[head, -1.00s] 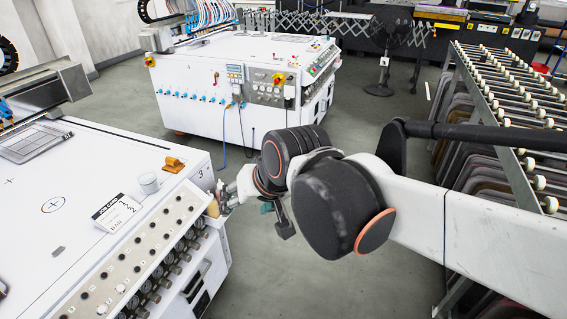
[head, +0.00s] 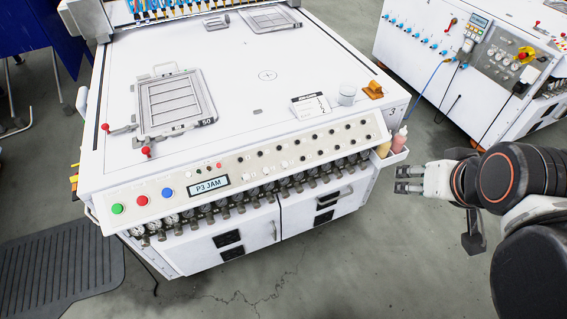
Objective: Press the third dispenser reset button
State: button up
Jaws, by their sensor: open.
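A white machine (head: 190,75) fills the left and middle of the head view. Its sloped front panel (head: 290,160) carries a display (head: 210,185) reading "P3 JAM" and rows of small dark buttons or knobs (head: 308,139). Their labels are too small to read, so I cannot tell which is the third dispenser's reset button. A green button (head: 117,209), a red button (head: 142,200) and a blue button (head: 167,192) sit at the panel's left end. My gripper (head: 400,180) is open and empty, to the right of the panel's right end and apart from it.
Several gauges or valves (head: 238,203) line the panel's lower edge. A small holder with bottles (head: 398,140) sticks out at the machine's right corner. A card (head: 310,105), a cup (head: 347,94) and a frame (head: 175,100) lie on top. The floor (head: 330,270) in front is clear.

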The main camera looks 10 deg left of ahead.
aim_at(167, 193)
jog(key=j+u, duration=0.1)
jog(key=u, duration=0.25)
jog(key=i+j+u, duration=0.1)
jog(key=u, duration=0.25)
jog(key=j+u, duration=0.1)
jog(key=u, duration=0.25)
